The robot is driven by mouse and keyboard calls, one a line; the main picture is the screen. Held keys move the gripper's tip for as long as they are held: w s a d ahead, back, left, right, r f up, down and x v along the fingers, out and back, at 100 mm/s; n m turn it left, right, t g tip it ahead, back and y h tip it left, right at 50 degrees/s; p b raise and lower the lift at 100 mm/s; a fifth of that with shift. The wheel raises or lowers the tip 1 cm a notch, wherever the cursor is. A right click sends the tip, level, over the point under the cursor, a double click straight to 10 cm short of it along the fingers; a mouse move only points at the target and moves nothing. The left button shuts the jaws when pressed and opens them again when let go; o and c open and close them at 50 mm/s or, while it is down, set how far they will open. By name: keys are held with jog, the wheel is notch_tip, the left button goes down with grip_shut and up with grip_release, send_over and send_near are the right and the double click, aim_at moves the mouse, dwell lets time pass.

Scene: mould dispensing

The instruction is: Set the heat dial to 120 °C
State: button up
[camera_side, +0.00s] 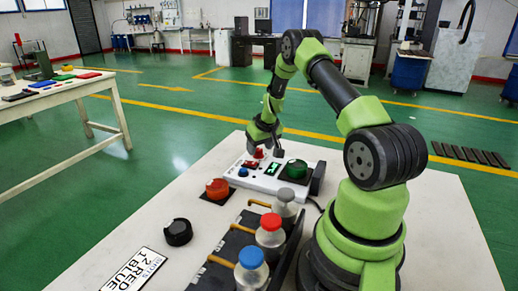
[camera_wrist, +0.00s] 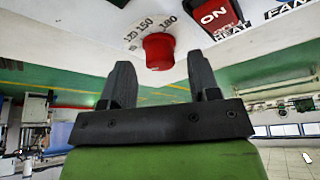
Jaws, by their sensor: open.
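The red heat dial (camera_wrist: 158,50) sits on the white control box, with the printed marks 120, 150 and 180 beside it. I cannot tell which mark it points at. In the wrist view my gripper (camera_wrist: 160,68) is open, with one dark finger to each side of the dial and the tips close to it; no grip on it shows. In the side view the dial (camera_side: 258,153) shows at the far end of the control box (camera_side: 262,184), just below my gripper.
A lit red ON switch (camera_wrist: 213,15) marked HEAT is beside the dial, with FAN lettering farther right. An orange-red round part (camera_side: 217,188), a black knob-like part (camera_side: 178,232) and capped bottles (camera_side: 270,230) stand nearer the camera.

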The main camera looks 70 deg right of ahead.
jog(key=shift+w+d+f, duration=0.15)
jog(key=shift+w+f, duration=0.1)
jog(key=shift+f, duration=0.35)
jog(key=c, duration=0.9)
jog(key=shift+m, duration=0.5)
jog(key=m+g+h, duration=0.1)
jog(key=m, duration=0.1)
jog(key=shift+m, duration=0.4)
jog(key=shift+m+g+h, duration=0.4)
jog(key=shift+m+g, duration=0.3)
jog(key=shift+m, duration=1.3)
